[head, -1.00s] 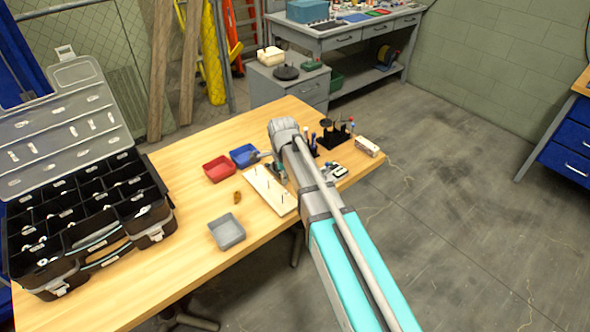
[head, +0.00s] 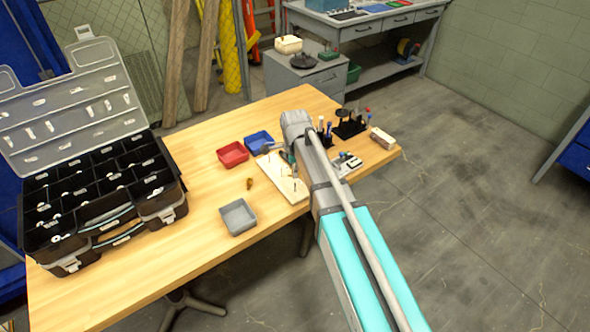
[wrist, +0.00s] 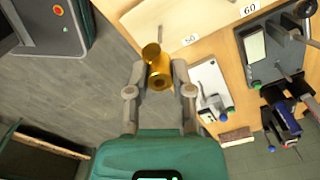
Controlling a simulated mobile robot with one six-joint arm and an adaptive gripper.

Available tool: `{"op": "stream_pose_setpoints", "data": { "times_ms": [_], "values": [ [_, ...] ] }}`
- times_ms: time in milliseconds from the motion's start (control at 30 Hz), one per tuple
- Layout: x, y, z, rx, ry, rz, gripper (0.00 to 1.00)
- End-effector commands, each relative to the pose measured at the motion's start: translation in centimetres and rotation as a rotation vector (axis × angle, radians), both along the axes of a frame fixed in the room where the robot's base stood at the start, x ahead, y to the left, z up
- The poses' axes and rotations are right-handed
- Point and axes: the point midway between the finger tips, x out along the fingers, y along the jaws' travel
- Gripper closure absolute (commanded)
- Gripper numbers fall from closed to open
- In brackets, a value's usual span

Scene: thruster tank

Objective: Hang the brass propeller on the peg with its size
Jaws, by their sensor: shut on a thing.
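The brass propeller (wrist: 157,68) is gold-coloured and sits between the fingers of my gripper (wrist: 160,78), which is shut on it, in the wrist view. The pale peg board (wrist: 208,22) lies beyond it, with printed labels 50 (wrist: 190,39) and 60 (wrist: 249,9). A thin peg (wrist: 160,34) shows just above the propeller in the picture; I cannot tell the gap between them. In the head view the board (head: 286,184) lies on the table with thin upright pegs, partly behind my arm. My gripper and the propeller are hard to make out there.
On the wooden table (head: 190,265) stand a red bin (head: 232,154), a blue bin (head: 258,142), a grey bin (head: 238,217) and an open black organiser (head: 95,195). A small brown item (head: 249,184) lies near the board. A black tool holder (head: 350,127) stands behind my arm.

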Motion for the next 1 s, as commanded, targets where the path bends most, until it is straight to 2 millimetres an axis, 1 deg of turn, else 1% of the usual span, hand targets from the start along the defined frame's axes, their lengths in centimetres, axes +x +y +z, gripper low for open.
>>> {"op": "stream_pose_setpoints", "data": {
  "times_ms": [33, 100, 333, 1000],
  "values": [
    [0.0, 0.0, -0.7, 0.0, 0.0, 0.0, 1.0],
    [0.0, 0.0, -1.2, 0.0, 0.0, 0.0, 1.0],
    [0.0, 0.0, -2.2, 0.0, 0.0, 0.0, 1.0],
    [0.0, 0.0, -2.4, 0.0, 0.0, 0.0, 1.0]
  ]
}}
